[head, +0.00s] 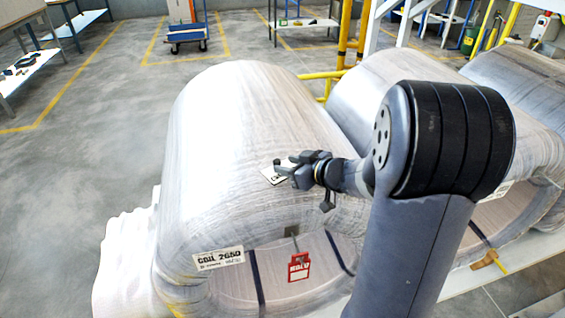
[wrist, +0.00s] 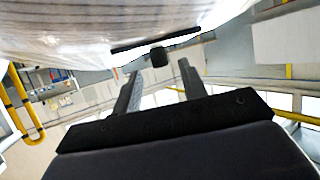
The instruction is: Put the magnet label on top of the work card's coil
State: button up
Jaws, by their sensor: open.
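A white magnet label (head: 273,174) with a dark mark lies against the upper face of the nearest wrapped coil (head: 230,110). This coil has a white sign (head: 218,259) reading what looks like "COIL 7650". My gripper (head: 287,171) is beside the label, partly in front of it. In the wrist view my gripper (wrist: 160,67) is open, with a small black block (wrist: 159,57) just beyond and between its fingertips. A thin dark bar (wrist: 155,40) lies by the coil surface, probably the label edge-on. I cannot make out a work card.
A red tag (head: 299,267) hangs at the coil's front opening, near dark straps. More wrapped coils (head: 375,85) stand to the right, partly behind my arm. Yellow railing (head: 345,45) rises behind. The floor to the left (head: 75,160) is clear.

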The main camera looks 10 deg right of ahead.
jog(key=p+v, duration=0.1)
jog(key=v, duration=0.8)
